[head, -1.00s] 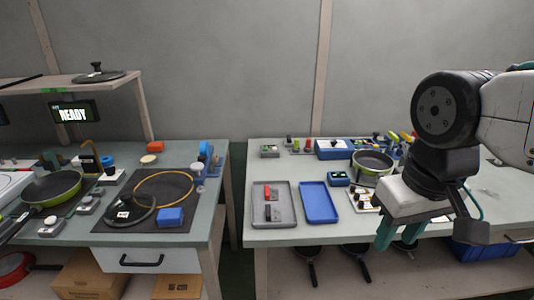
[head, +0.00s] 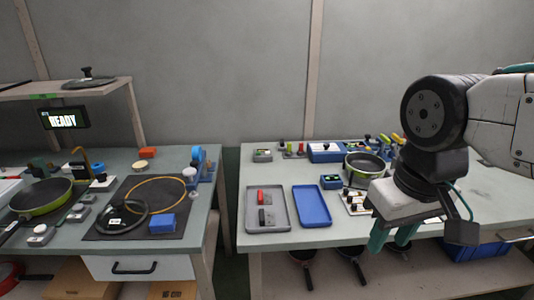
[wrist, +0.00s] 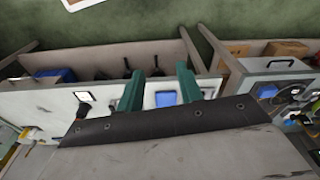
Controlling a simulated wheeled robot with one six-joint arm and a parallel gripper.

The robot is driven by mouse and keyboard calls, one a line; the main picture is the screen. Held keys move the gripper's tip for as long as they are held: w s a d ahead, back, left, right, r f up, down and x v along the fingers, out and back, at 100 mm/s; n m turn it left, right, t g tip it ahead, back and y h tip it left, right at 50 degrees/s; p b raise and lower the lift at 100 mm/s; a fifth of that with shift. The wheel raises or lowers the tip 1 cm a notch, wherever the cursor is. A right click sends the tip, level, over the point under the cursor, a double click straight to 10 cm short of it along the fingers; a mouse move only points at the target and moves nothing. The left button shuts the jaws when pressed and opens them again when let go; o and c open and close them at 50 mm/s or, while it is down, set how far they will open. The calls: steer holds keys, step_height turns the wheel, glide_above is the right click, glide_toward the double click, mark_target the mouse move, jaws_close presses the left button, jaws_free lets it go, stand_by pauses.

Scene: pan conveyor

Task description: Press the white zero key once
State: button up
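No key marked zero can be made out. Small grey boxes with pale round buttons stand on the left bench, one at the front (head: 40,232) and one behind it (head: 79,212); their markings are too small to read. A white-topped panel (head: 355,203) lies on the right bench, partly behind my arm. My gripper (head: 403,242) hangs at the right, in front of the right bench and far from the left bench's buttons. In the wrist view its two green fingers (wrist: 158,88) are wide apart with nothing held between them.
A display reading READY (head: 64,119) hangs under the left shelf. A pan (head: 42,197) and a black mat (head: 125,230) with a lid and blue block are on the left bench. A grey tray (head: 284,212), blue tray (head: 312,206) and pot (head: 365,170) crowd the right bench.

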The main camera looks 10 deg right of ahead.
jaws_close()
stand_by(1.5)
